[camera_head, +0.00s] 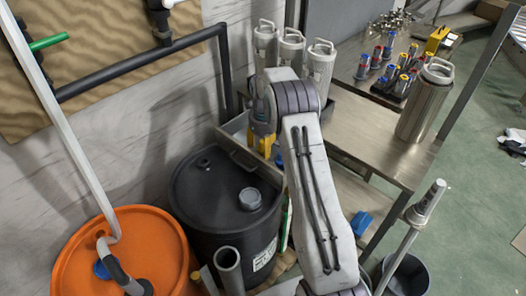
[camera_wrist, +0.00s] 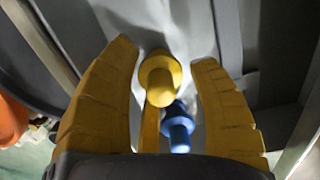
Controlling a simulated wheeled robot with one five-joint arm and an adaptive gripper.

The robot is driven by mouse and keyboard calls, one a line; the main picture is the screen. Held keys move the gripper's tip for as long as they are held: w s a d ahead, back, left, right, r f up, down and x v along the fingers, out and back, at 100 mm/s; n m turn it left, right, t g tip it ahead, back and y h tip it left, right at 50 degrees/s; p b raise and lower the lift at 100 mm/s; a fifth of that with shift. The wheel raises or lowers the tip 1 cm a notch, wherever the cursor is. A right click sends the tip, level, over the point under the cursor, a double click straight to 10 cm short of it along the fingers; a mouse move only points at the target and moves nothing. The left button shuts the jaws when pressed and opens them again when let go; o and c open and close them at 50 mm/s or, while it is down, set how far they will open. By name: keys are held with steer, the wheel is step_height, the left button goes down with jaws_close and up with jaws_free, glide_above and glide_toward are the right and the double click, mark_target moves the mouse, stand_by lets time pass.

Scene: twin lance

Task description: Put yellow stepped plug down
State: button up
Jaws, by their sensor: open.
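In the wrist view the yellow stepped plug (camera_wrist: 159,80) is between the two yellow fingers of my gripper (camera_wrist: 168,75). The fingers are spread, with a gap visible on each side of the plug. The plug appears to rest on a grey surface, but its contact is partly hidden. A yellow strip shows just below it. A blue plug (camera_wrist: 178,126) is close beside it, lower right. In the head view my arm hides most of the gripper; yellow parts show by a grey tray (camera_head: 236,130), and I cannot tell finger from plug there.
A black drum (camera_head: 215,200) and an orange drum (camera_head: 130,255) stand left of my arm. White canisters (camera_head: 291,48) stand behind it. A steel table (camera_head: 395,160) at right holds a metal flask (camera_head: 424,105) and several small cylinders. A grey bucket (camera_head: 405,277) is at lower right.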

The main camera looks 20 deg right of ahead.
steer(key=r+b, duration=0.1)
steer(key=r, duration=0.8)
steer(key=shift+s+a+b, duration=0.15)
steer(key=shift+s+b, duration=0.05)
steer(key=shift+b, duration=0.15)
steer(key=s+a+r+n+t, duration=0.1)
steer(key=s+a+r+n, duration=0.3)
steer(key=s+r+n, duration=0.3)
steer(key=s+a+r+n+t, duration=0.1)
steer(key=s+a+r+n, duration=0.35)
steer(key=s+n, duration=0.55)
steer(key=s+a+f+n, duration=0.1)
steer(key=s+n, duration=0.6)
steer(key=s, duration=0.2)
steer(key=s+a+f+n, duration=0.2)
steer(key=s+n, duration=0.5)
steer(key=s, duration=0.2)
steer(key=shift+a+f+n+t, duration=0.15)
steer(key=shift+a+n+t, duration=0.15)
steer(key=shift+n+t, duration=0.1)
step_height(320, 180, up, 4)
steer(key=p, duration=0.3)
steer(key=shift+f, duration=0.1)
